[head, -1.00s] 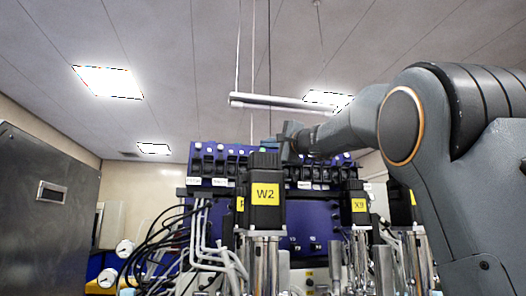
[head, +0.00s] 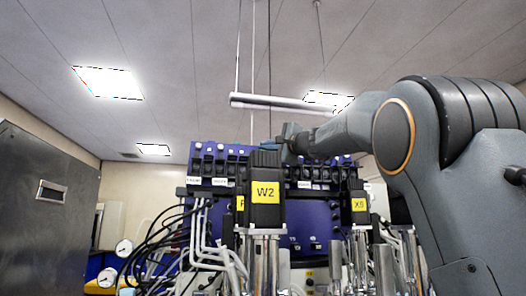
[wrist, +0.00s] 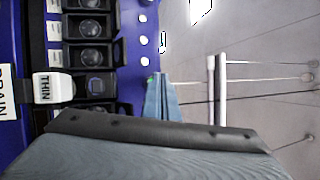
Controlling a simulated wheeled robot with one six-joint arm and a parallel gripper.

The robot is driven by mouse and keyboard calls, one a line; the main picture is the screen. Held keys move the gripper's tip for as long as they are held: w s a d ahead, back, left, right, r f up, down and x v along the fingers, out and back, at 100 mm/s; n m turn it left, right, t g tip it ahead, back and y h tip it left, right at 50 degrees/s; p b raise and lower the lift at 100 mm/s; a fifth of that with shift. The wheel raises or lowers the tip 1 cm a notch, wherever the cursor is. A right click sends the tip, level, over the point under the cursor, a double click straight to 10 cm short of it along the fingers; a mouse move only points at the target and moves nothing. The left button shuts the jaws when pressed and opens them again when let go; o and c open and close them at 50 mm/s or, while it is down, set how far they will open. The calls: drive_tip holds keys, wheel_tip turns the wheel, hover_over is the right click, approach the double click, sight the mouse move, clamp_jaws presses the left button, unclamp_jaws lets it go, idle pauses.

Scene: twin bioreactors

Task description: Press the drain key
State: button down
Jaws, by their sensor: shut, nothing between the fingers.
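The purple control panel (head: 320,172) stands behind the W2 motor in the head view. In the wrist view, a white plate reading DRAIN (wrist: 7,92) is partly cut off at the left edge. Beside it are a white tag reading THIN (wrist: 48,87) and a black key with a square outline (wrist: 97,86). I cannot tell for certain whether this is the drain key. My gripper (wrist: 160,96) is shut and empty, beyond the panel's edge in the wrist picture. It also shows in the head view (head: 270,145), by the panel's top and partly hidden behind the motor.
The black motor labelled W2 (head: 266,177) stands in front of the panel. Another, labelled X9 (head: 358,205), is to its right. Dark cables (head: 150,235) and pale tubes hang at left. A grey cabinet (head: 45,205) fills the left side.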

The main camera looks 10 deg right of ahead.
drive_tip(key=shift+w, duration=0.3)
drive_tip(key=shift+s, duration=0.15)
idle(0.4)
drive_tip(key=shift+s+r+b, duration=0.15)
drive_tip(key=shift+s+b, duration=0.3)
drive_tip(key=shift+s, duration=0.25)
drive_tip(key=shift+s, duration=0.15)
drive_tip(key=s, duration=0.1)
drive_tip(key=s+r+b, duration=0.1)
drive_tip(key=s, duration=0.1)
drive_tip(key=s+b, duration=0.1)
drive_tip(key=s, duration=0.1)
drive_tip(key=shift+s+r, duration=0.25)
drive_tip(key=shift+r, duration=0.05)
idle(0.4)
